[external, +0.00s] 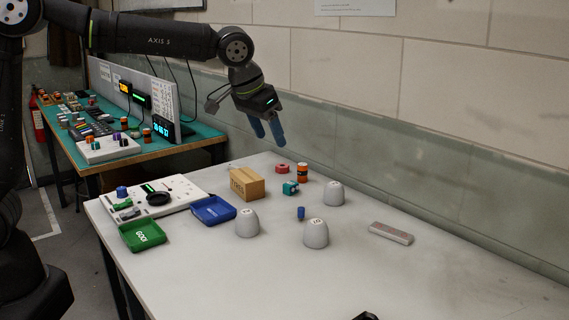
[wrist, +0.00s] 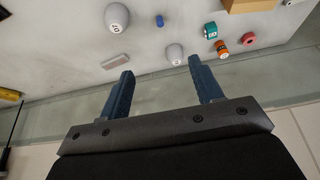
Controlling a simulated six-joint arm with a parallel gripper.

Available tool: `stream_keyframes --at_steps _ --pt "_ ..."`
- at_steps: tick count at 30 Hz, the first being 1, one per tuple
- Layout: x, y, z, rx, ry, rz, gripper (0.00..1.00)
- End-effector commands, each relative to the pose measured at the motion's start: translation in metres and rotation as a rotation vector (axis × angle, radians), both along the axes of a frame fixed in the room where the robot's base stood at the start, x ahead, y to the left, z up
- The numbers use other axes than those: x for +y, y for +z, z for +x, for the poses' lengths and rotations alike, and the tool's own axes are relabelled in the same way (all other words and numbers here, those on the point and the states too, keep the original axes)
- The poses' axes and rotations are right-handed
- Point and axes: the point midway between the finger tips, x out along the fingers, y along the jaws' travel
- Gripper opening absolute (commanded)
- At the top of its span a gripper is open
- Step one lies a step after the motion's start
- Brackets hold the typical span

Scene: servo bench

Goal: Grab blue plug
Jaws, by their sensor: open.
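The blue plug (external: 301,213) is a small blue cylinder standing on the white table between the grey domed cups. In the wrist view the plug (wrist: 160,21) shows near the top, between two cups. My gripper (external: 270,142) is open and empty, high above the back of the table, well apart from the plug. In the wrist view both dark blue fingers of my gripper (wrist: 160,68) are spread with nothing between them.
Grey cups (external: 316,233), (external: 247,223) and (external: 334,194) stand around the plug. A teal block (external: 290,188), orange cylinder (external: 302,172), wooden box (external: 247,184), blue tray (external: 228,217) and green tray (external: 161,240) are nearby. The front right of the table is mostly clear.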

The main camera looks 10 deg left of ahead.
Motion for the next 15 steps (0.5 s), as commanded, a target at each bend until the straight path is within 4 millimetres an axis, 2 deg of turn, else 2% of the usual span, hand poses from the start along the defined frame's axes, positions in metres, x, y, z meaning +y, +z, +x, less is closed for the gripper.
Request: stream_keyframes --at_steps 1,2,3,11,15 --pt "0.0 0.0 0.0 0.0 0.0 0.0 0.49" --pt "0.0 0.0 0.0 0.0 0.0 0.0 0.43" --pt "0.0 0.0 0.0 0.0 0.0 0.0 0.42" --pt "0.0 -0.001 0.001 0.001 -0.007 0.002 0.42" --pt "-0.004 -0.015 0.01 0.009 -0.086 0.012 0.42"
